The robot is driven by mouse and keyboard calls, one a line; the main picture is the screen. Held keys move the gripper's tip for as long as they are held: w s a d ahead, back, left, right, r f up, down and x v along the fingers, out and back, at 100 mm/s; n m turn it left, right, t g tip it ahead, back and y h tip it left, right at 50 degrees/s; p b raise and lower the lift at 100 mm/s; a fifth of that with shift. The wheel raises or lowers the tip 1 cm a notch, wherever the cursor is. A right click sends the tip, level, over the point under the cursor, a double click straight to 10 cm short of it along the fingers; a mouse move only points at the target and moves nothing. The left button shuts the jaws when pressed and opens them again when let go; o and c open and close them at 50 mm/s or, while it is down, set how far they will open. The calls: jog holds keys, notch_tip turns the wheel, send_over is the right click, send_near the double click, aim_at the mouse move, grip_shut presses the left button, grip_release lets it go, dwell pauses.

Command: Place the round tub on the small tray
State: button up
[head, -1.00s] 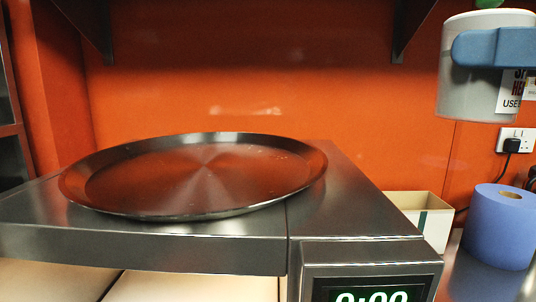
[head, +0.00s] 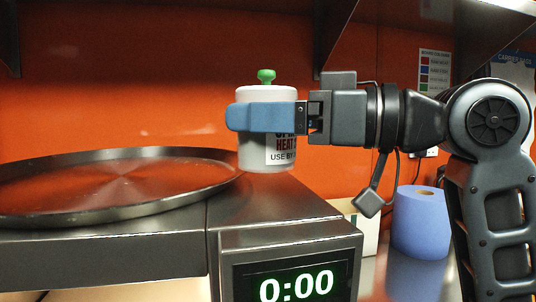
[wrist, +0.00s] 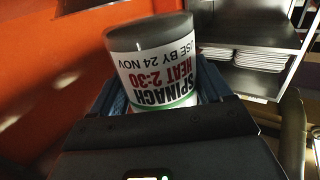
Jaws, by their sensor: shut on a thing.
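The round tub (head: 252,153) is white with a green knob on top and a printed label. My gripper (head: 260,117) is shut on it, with a blue finger across its side. The tub is upright, just right of the tray's right rim in the head view; its height above the metal top is hard to judge. In the wrist view the tub (wrist: 148,68) sits between the blue fingers, its label reading spinach. A wide, round, shallow metal tray (head: 110,214) lies empty on the metal top at the left, its left edge cut off.
The metal top (head: 262,205) is bare right of the tray. A unit with a green display (head: 296,286) is below its front. An orange wall is behind; a shelf bracket (head: 335,30) hangs above.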

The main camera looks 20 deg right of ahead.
aim_at(293, 149)
jog(key=shift+f+b, duration=1.1)
jog(key=shift+f, duration=0.6)
jog(key=shift+f, duration=0.2)
jog(key=o, duration=1.3)
jog(key=shift+r, duration=0.1)
